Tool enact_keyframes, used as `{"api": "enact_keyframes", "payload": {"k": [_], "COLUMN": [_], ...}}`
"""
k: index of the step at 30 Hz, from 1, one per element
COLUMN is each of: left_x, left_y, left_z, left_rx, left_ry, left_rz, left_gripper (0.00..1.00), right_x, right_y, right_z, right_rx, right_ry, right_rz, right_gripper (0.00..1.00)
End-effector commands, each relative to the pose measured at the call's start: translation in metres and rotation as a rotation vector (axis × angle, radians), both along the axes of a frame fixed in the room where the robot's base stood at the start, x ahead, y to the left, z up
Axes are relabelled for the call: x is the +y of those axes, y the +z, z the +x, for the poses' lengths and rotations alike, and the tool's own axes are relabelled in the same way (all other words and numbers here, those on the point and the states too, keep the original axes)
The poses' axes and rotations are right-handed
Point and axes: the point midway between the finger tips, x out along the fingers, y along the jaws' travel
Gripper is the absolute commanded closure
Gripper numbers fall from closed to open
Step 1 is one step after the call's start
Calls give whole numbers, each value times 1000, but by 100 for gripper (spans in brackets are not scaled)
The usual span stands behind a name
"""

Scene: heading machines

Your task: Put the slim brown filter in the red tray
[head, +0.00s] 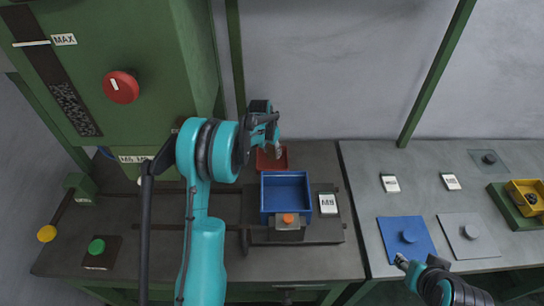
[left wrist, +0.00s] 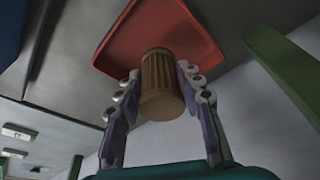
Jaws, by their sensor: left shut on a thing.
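The slim brown filter (left wrist: 160,84) is a ribbed cylinder with a plain tan end, seen in the left wrist view. My left gripper (left wrist: 160,98) is shut on it, one finger on each side. The gripper also shows in the head view (head: 277,136), where it largely hides the filter. The red tray (left wrist: 168,22) appears behind the filter in the left wrist view. In the head view the tray (head: 266,164) lies below my left gripper, behind the blue bin. I cannot tell whether the filter touches the tray. My right gripper (head: 402,262) is at the lower right; its opening is unclear.
The blue bin (head: 286,178) stands just in front of the red tray, with an M8 label (head: 328,203) to its right. A green machine (head: 130,60) rises at the left. A blue plate (head: 406,238) and a grey plate (head: 468,236) lie on the right table.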

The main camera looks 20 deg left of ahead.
Motion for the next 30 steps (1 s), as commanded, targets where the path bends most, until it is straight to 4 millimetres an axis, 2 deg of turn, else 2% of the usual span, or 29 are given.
{"api": "enact_keyframes", "payload": {"k": [1, 4, 16, 17, 18, 19, 30], "left_x": [0, 0, 0, 0, 0, 0, 0], "left_y": [-11, -24, -30, -29, -28, -28, -23], "left_z": [0, 0, 0, 0, 0, 0, 0], "left_rx": [0, 0, 0, 0, 0, 0, 0], "left_ry": [0, 0, 0, 0, 0, 0, 0], "left_rz": [0, 0, 0, 0, 0, 0, 0], "left_gripper": [92, 92, 92, 58, 47, 43, 43], "right_x": [0, 0, 0, 0, 0, 0, 0], "right_y": [-4, -8, -11, -11, -10, -10, -6], "right_z": [0, 0, 0, 0, 0, 0, 0], "right_rx": [0, 0, 0, 0, 0, 0, 0], "right_ry": [0, 0, 0, 0, 0, 0, 0], "right_rz": [0, 0, 0, 0, 0, 0, 0], "right_gripper": [60, 60, 60, 60, 60, 60, 60]}}
